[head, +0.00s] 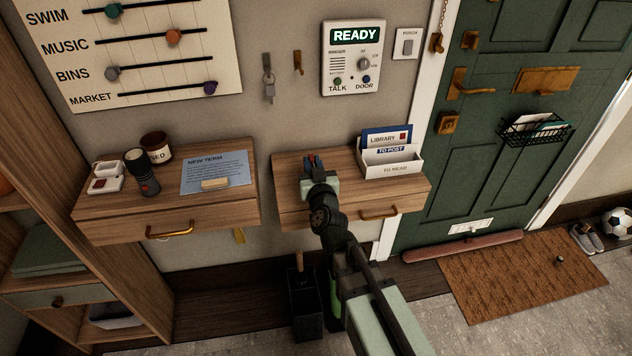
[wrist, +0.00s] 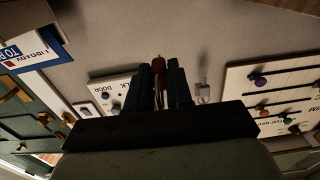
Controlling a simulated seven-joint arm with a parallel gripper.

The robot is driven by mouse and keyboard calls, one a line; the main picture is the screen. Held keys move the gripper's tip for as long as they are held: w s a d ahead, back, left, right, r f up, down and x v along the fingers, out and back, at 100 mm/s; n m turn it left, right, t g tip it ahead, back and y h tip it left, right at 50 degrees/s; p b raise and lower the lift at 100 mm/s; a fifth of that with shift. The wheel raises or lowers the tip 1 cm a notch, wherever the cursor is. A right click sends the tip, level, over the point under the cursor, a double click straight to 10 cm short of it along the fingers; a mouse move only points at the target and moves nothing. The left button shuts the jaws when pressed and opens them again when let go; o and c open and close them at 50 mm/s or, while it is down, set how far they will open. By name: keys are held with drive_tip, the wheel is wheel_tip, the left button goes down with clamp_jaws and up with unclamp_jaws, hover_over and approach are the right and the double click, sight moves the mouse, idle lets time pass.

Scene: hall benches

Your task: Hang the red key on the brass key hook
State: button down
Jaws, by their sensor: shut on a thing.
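The brass key hook (head: 297,62) is on the wall, left of the intercom panel, and is empty. My gripper (head: 314,163) is over the right wooden drawer shelf, below the hook and apart from it. In the wrist view my gripper (wrist: 163,82) is shut on the red key (wrist: 158,68), which shows as a dark red piece between the dark fingers. In the head view only a little red shows between the fingertips. The rest of the key is hidden, and I cannot make out the brass hook in the wrist view.
A grey hook with keys (head: 268,82) hangs left of the brass hook. The intercom (head: 353,58) reads READY. A white letter holder (head: 391,163) stands on the right shelf (head: 290,197). The left shelf (head: 105,205) holds a torch, jar and paper. Wall below the hook is bare.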

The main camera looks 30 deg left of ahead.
drive_tip(key=shift+f, duration=4.65)
drive_tip(key=shift+f, duration=0.1)
drive_tip(key=c, duration=1)
unclamp_jaws()
